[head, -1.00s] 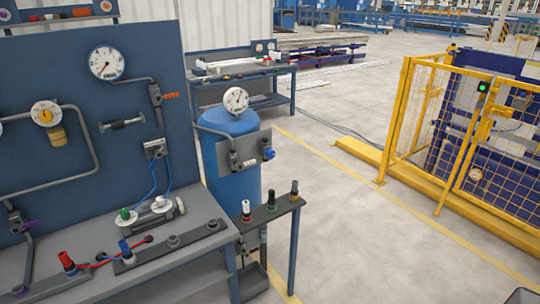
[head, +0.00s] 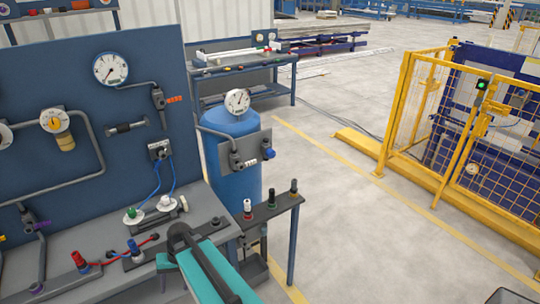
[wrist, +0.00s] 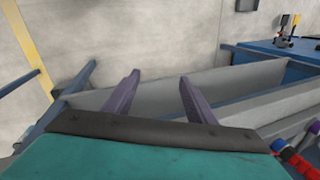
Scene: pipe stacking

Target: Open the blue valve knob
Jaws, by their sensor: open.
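A blue knob (head: 268,153) sits on the right end of a grey plate (head: 244,150) in front of the blue tank (head: 233,185) in the head view. Another blue-topped fitting (head: 134,246) stands on the bench at the left. I cannot tell which of them is the valve knob. My teal arm shows at the bottom of the head view, over the bench's front right corner and apart from the tank knob. In the wrist view, my gripper (wrist: 158,84) has its two purple fingers spread, with nothing between them. A blue piece (wrist: 279,146) shows at that view's lower right.
The bench (head: 65,270) holds a red-topped fitting (head: 79,260) and hoses. A yellow fence (head: 400,125) stands at the right. The floor (head: 350,235) between is clear.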

